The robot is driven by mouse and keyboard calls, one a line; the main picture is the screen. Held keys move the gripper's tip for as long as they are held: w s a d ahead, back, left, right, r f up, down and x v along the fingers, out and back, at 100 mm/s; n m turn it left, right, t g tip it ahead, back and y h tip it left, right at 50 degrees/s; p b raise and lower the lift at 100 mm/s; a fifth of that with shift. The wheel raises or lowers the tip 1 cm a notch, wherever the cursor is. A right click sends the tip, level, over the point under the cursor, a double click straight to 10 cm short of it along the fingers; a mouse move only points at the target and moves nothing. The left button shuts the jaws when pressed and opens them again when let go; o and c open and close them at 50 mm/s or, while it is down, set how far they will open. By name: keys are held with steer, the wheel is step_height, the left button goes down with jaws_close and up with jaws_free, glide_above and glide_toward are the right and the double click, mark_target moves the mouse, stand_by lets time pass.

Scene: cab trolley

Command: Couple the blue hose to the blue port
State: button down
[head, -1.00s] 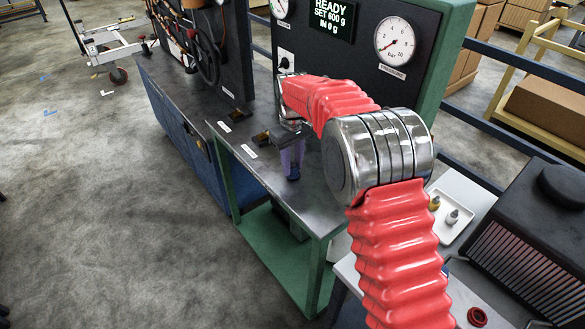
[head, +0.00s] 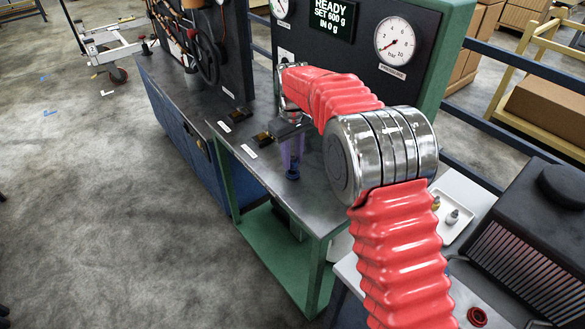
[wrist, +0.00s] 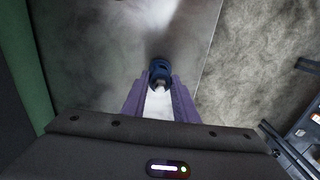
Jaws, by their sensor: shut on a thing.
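My gripper (head: 291,160) has purple fingers and points down over the grey bench. In the wrist view my gripper (wrist: 159,88) is shut on a dark blue round fitting (wrist: 160,71) at its fingertips. The fitting (head: 292,174) also shows below the fingers in the head view. It looks like the end of the blue hose, but I see no length of hose. Whether it touches the bench top or hangs just above it I cannot tell. I cannot make out the blue port in either view.
The dark gauge panel (head: 350,50) stands behind the gripper. The metal bench top (head: 262,160) carries small black and yellow blocks and white labels. At right are a white tray (head: 462,205) with small bottles, a black ribbed machine (head: 530,230) and a red ring (head: 477,316).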

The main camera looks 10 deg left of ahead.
mark_target(292, 155)
steer(key=shift+r, duration=0.95)
steer(key=shift+r, duration=0.7)
steer(key=shift+r, duration=0.15)
